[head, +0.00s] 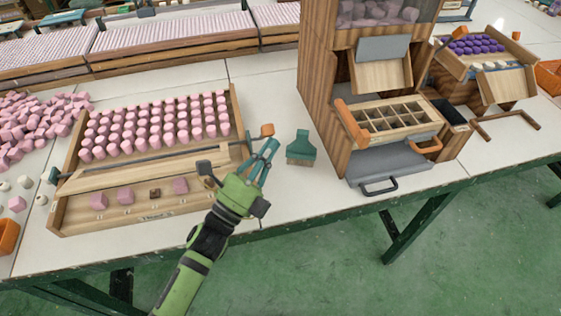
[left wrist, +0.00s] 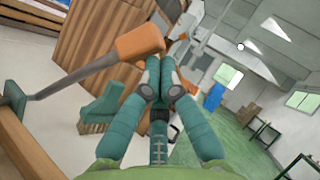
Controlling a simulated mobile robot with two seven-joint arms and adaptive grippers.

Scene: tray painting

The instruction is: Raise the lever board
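A long wooden lever board (head: 140,172) lies across the front part of the pink-peg tray (head: 68,213). A dark metal rod with an orange handle (head: 267,130) runs along it and sticks out past the tray's right side. The handle shows large in the left wrist view (left wrist: 140,42). My left gripper (head: 271,146) is at the tray's right edge, just below the handle. In the left wrist view its fingertips (left wrist: 172,75) are together beside the handle's end, with nothing seen between them. I cannot tell whether they touch the handle. My right gripper is not in view.
A teal brush (head: 301,148) lies right of my left gripper. A wooden dispenser cabinet (head: 320,75) with a compartment tray (head: 392,118) stands further right. Loose pink pieces (head: 35,125) lie at the left. White table shows between tray and cabinet.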

